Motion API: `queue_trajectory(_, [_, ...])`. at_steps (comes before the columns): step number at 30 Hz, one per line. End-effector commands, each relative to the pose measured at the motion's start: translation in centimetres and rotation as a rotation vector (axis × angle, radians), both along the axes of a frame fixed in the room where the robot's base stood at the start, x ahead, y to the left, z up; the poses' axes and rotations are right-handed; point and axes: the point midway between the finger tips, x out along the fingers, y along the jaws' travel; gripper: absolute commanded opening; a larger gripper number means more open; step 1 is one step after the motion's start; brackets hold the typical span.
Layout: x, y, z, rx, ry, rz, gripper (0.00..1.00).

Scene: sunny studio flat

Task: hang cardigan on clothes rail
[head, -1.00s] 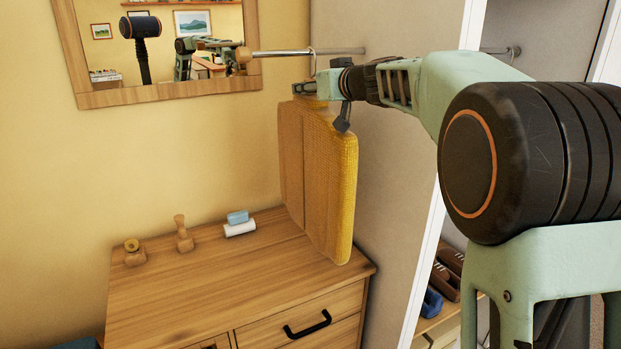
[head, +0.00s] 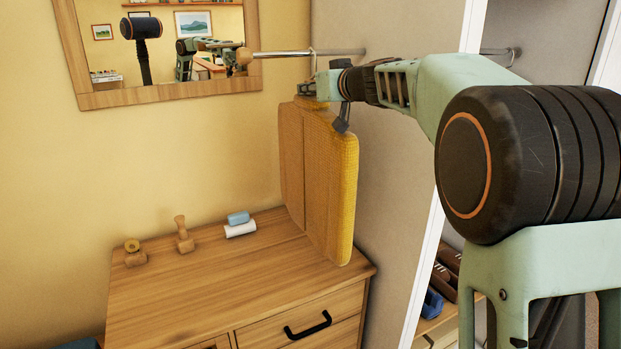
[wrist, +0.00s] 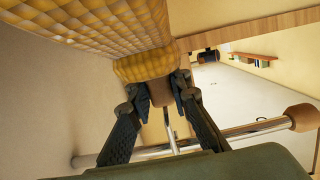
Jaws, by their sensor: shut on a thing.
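The mustard-yellow cardigan (head: 318,185) hangs upright over the dresser, below the clothes rail (head: 285,53). The rail is a metal bar with a wooden end knob, fixed to the grey side wall. My gripper (head: 307,89) is just under the rail, shut on the neck of the cardigan's hanger. The wrist view shows the fingers (wrist: 162,92) closed on this brown neck, with the cardigan (wrist: 90,30) beyond them. The thin metal hook rises to the rail (wrist: 245,132) and appears to cross it. I cannot tell whether its weight rests there.
A wooden dresser (head: 200,295) stands below, with a light-blue and white item (head: 239,226) and small wooden objects (head: 183,236) on top. A framed mirror (head: 165,98) hangs behind at left. A white-edged opening with shelves (head: 440,300) is at right.

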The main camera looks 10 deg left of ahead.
Motion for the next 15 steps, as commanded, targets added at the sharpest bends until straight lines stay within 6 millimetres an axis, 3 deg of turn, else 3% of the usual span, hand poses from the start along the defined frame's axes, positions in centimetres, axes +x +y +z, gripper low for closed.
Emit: queue_trajectory(15, [-0.03,-0.02,0.39,0.001,-0.003,0.0,0.0])
